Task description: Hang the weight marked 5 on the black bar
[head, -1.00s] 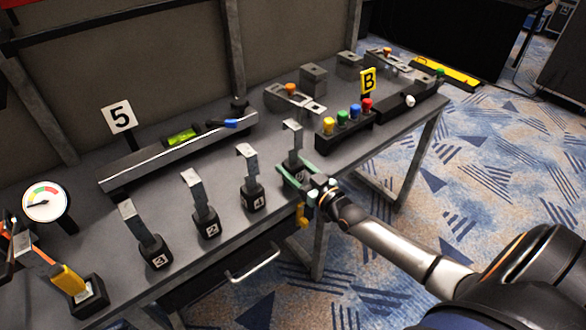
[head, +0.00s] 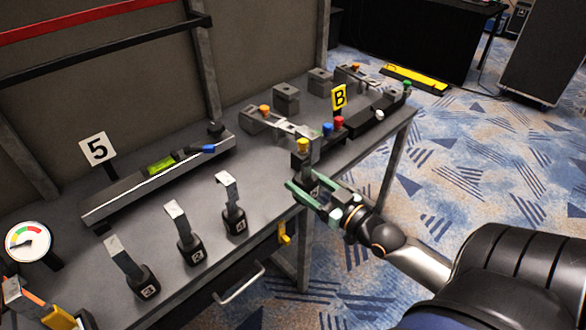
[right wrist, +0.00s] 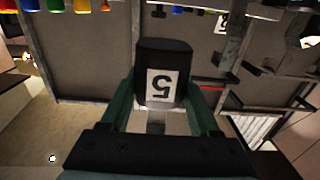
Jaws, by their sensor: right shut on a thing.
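The weight marked 5 (head: 301,161), a black block with a flat metal hook, is held in my right gripper (head: 309,187) above the table's front edge. Its hook overlaps the coloured buttons behind it. In the right wrist view the fingers (right wrist: 161,108) grip both sides of the weight (right wrist: 162,62), and its label shows upside down. The black bar (head: 110,58) runs across the wall frame at the upper left, below a red bar (head: 70,22). My right gripper is well to the right of the bar. My left gripper is out of view.
Weights marked 3 (head: 145,279), 2 (head: 191,249) and 4 (head: 235,220) stand on the table with hooks up.

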